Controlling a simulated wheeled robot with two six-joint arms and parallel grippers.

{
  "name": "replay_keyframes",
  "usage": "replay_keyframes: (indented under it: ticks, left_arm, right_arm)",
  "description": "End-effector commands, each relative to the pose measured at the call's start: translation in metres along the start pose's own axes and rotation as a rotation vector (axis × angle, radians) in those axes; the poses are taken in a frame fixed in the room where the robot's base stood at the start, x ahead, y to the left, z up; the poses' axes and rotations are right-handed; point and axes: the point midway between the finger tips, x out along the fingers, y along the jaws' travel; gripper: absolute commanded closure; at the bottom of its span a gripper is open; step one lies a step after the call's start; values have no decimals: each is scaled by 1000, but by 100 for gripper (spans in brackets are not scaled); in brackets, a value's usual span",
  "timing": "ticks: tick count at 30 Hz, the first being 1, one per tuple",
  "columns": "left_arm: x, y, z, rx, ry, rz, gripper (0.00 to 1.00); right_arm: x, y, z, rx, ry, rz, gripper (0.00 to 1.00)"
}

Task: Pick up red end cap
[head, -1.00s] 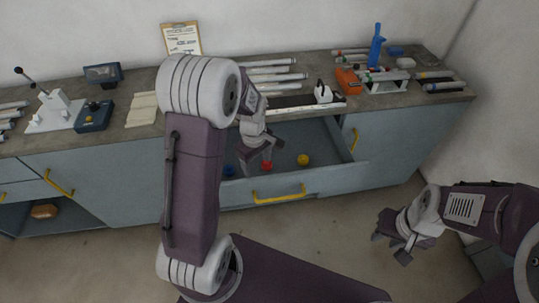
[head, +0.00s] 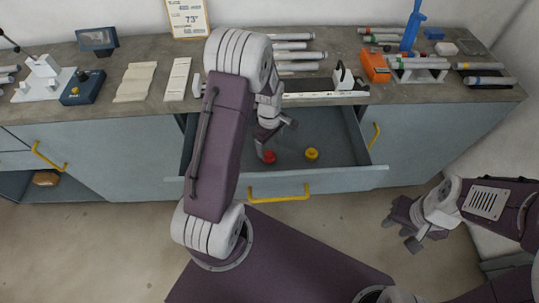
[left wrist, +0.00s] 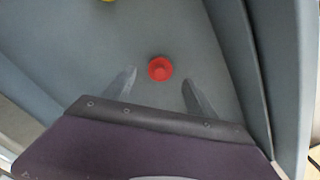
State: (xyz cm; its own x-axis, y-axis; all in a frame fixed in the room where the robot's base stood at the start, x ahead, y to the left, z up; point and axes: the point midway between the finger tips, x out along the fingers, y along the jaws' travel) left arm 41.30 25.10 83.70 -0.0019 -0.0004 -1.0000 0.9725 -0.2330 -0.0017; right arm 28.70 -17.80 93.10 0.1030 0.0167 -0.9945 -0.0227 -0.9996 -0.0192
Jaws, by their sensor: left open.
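The red end cap (head: 269,157) lies on the floor of the open drawer (head: 345,181). My left gripper (head: 274,138) is over the drawer, close to the red cap, with its fingers apart and nothing between them. In the left wrist view the red cap (left wrist: 160,68) shows just beyond the gap between the open fingers of the left gripper (left wrist: 158,87), with drawer floor around it. My right gripper (head: 402,231) hangs empty in front of the cabinet at the right, its fingers spread.
A yellow end cap (head: 311,154) lies right of the red one in the drawer. The drawer's walls and yellow handle (head: 279,193) bound the space. My left arm hides the drawer's left part.

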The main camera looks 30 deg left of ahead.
Motion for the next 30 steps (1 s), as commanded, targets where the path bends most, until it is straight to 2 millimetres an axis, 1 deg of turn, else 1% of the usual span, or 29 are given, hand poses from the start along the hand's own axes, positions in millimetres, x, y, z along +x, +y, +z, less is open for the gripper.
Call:
replay_keyframes:
  ticks: [1,5,6,12,13,16,21,22,28,29,30]
  left_arm:
    - [5,0,0,0,0,-1,33]
    - [8,0,0,0,0,1,33]
    - [12,0,0,0,0,-1,33]
    - [48,-1,-2,0,-1,-1,33]
    - [52,-1,-2,0,-1,-2,33]
    - [59,0,-2,0,0,1,33]
    - [59,0,-2,0,1,2,33]
    - [59,0,-2,0,1,2,36]
    - [58,0,-2,0,1,2,92]
    - [58,0,-2,0,1,1,94]
    - [58,0,-2,0,1,2,94]
  right_arm:
    - [0,0,0,0,0,0,66]
    - [0,0,0,0,0,0,66]
    - [0,0,0,0,0,0,66]
    - [1,0,0,0,0,0,66]
    - [1,0,0,0,0,0,66]
    - [1,0,0,0,0,0,66]
    - [1,0,0,0,0,0,66]
    - [1,0,0,0,0,0,66]
    - [1,0,0,0,0,0,66]
    - [1,0,0,0,0,0,66]
    - [1,0,0,0,0,0,66]
